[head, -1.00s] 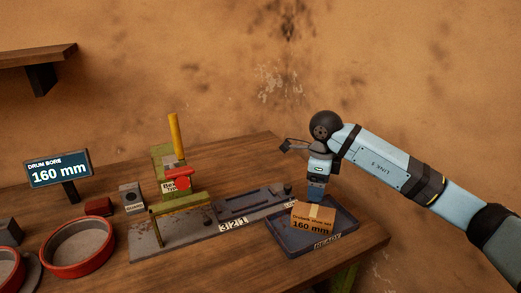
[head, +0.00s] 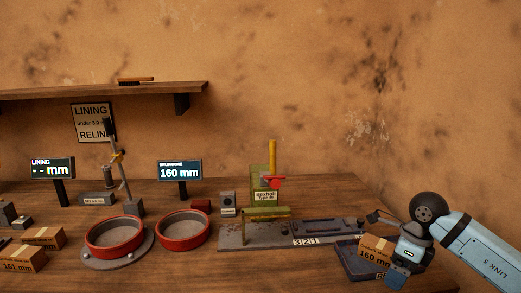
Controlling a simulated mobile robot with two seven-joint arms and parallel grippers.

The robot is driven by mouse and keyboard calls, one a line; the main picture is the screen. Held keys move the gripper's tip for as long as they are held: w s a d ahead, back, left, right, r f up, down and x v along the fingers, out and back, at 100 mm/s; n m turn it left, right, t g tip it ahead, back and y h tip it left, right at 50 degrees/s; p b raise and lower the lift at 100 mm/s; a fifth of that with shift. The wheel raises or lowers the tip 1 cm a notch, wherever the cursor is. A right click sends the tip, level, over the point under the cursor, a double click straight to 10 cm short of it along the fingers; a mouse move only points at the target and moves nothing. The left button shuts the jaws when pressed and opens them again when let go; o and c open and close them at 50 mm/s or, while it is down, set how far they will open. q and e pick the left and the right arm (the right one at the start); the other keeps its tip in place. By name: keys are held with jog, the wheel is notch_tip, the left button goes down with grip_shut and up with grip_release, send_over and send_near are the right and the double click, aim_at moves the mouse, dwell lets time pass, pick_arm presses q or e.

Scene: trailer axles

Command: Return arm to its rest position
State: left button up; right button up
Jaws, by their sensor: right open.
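My right arm (head: 480,252) comes in from the right edge. Its gripper (head: 396,278) is low at the right of the head view, in front of the dark blue tray (head: 350,262) and partly covering it. The right gripper is open and seems to hold nothing. A cardboard box marked 160 mm (head: 373,250) sits in the tray, partly hidden by the gripper. From this angle I cannot tell how much space lies between gripper and box. My left gripper is not in view.
A grey machine bed (head: 270,238) with a green press (head: 262,185) stands left of the tray. Two red-rimmed drums (head: 183,230) and (head: 113,236) sit further left, with more boxes (head: 43,237). Display signs (head: 180,170) stand behind. A shelf (head: 100,91) hangs on the wall.

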jog(key=s+a+f+m+t+y, duration=0.2)
jog(key=s+a+m+t+y, duration=0.2)
jog(key=a+m+y, duration=0.45)
jog(key=s+a+f+m+t+y, duration=0.1)
jog(key=s+a+m+t+y, duration=0.3)
jog(key=a+y, duration=0.7)
jog(key=s+d+f+m+t+h, duration=0.2)
jog(key=f+m+t+h, duration=0.2)
jog(key=f+m+h, duration=0.55)
jog(key=s+d+f+m+t+h, duration=0.25)
jog(key=m+t+h, duration=0.3)
jog(key=m, duration=0.85)
jog(key=s+d+f+m+g+h, duration=0.2)
jog(key=s+f+m+g+h, duration=0.2)
jog(key=s+f+m+g, duration=0.55)
pick_arm(q)
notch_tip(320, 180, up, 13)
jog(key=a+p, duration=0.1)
jog(key=p, duration=1.4)
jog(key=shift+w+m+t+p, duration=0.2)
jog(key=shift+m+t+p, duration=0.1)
pick_arm(e)
notch_tip(320, 180, up, 11)
jog(key=s+n+t, duration=0.2)
jog(key=t, duration=0.1)
jog(key=shift+s+d, duration=0.4)
